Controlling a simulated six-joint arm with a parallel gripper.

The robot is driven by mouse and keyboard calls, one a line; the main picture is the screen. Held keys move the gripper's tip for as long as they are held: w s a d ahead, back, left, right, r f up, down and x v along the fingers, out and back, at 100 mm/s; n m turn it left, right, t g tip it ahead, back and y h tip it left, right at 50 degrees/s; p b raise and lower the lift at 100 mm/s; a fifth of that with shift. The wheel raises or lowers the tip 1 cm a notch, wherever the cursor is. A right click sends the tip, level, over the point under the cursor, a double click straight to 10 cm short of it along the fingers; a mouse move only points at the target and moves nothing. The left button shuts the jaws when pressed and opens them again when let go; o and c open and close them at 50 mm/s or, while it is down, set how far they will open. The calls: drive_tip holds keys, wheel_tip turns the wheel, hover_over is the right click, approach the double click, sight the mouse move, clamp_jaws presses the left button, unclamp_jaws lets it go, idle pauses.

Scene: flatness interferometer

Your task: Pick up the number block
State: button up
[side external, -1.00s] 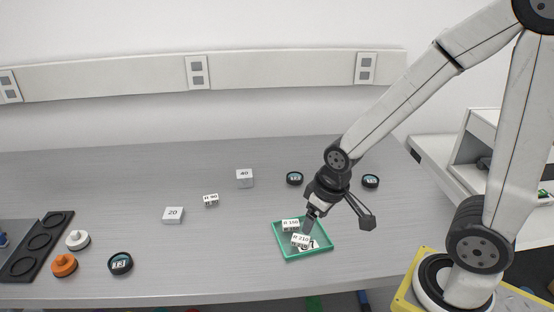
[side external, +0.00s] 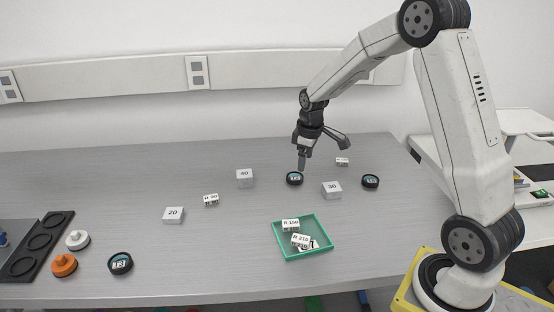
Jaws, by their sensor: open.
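White blocks with printed numbers stand on the grey table: block 40 (side external: 244,178), block 30 (side external: 332,190) and block 20 (side external: 173,215). Smaller marked blocks are also there: one reading about 90 (side external: 211,200), one at the back right (side external: 342,161) too small to read, and the 150 block (side external: 290,225) and 210 block (side external: 301,240) in a green tray (side external: 323,254). My gripper (side external: 302,167) is open and empty, pointing down just above or behind a black round disc (side external: 294,179). It is left of and behind block 30.
A white knob (side external: 78,240), an orange knob (side external: 64,265) and a black holder with round recesses (side external: 38,242) are at far left. The middle table is mostly clear.

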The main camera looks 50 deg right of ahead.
drive_tip(key=w+d+f+n, duration=0.1)
drive_tip(key=w+d, duration=0.1)
drive_tip(key=d, duration=1)
drive_tip(key=n+g, duration=0.1)
drive_tip(key=n, duration=0.1)
hover_over(345, 159)
wheel_tip(345, 159, down, 3)
drive_tip(key=shift+w+a+r+y, duration=0.1)
drive_tip(key=shift+w+r+y, duration=0.05)
drive_tip(key=shift+y, duration=0.15)
drive_tip(key=shift+s+f, duration=0.2)
drive_tip(key=shift+f, duration=3.65)
clamp_jaws()
